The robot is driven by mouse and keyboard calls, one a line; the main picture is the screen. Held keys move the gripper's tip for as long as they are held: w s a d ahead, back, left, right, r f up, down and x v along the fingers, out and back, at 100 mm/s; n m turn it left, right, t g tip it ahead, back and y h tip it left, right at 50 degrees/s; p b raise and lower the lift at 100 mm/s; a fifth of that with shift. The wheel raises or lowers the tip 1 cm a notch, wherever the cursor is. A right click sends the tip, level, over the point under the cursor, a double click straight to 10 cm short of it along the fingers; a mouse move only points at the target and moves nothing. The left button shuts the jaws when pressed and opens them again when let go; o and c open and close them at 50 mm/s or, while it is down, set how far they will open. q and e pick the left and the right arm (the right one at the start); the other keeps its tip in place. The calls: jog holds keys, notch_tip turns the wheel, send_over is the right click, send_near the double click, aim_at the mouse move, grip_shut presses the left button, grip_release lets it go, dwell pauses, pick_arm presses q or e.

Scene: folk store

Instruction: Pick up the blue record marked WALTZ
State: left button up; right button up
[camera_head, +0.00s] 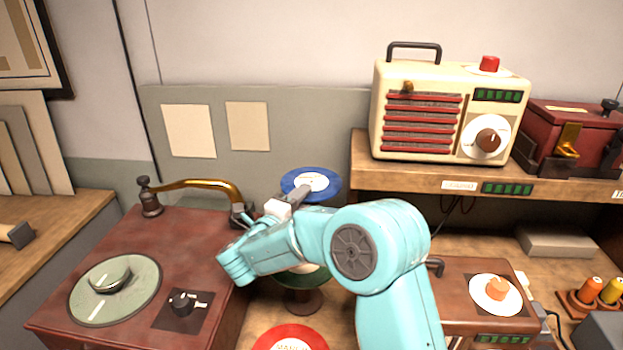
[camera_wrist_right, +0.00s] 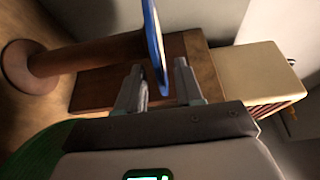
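The blue record (camera_head: 327,194) has a white label whose lettering is too small to read. It is in the middle of the head view, above a brown stand (camera_head: 303,302). My right gripper (camera_head: 303,190) reaches up to its near edge. In the right wrist view the blue record (camera_wrist_right: 153,35) shows edge-on, its rim between the two open fingers (camera_wrist_right: 159,68). Gaps show on both sides, so the fingers appear not to press on it. My arm hides part of the stand. My left gripper is not in view.
A red record (camera_head: 290,337) lies at the bottom, and a green disc (camera_head: 300,278) sits lower on the stand. A red-brown record player (camera_head: 215,240) stands to the left. A cream radio (camera_head: 420,75) is on the shelf (camera_head: 400,174) to the right. A smaller brown box (camera_head: 455,282) stands below it.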

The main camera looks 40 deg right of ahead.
jog(key=shift+d, duration=0.2)
grip_shut()
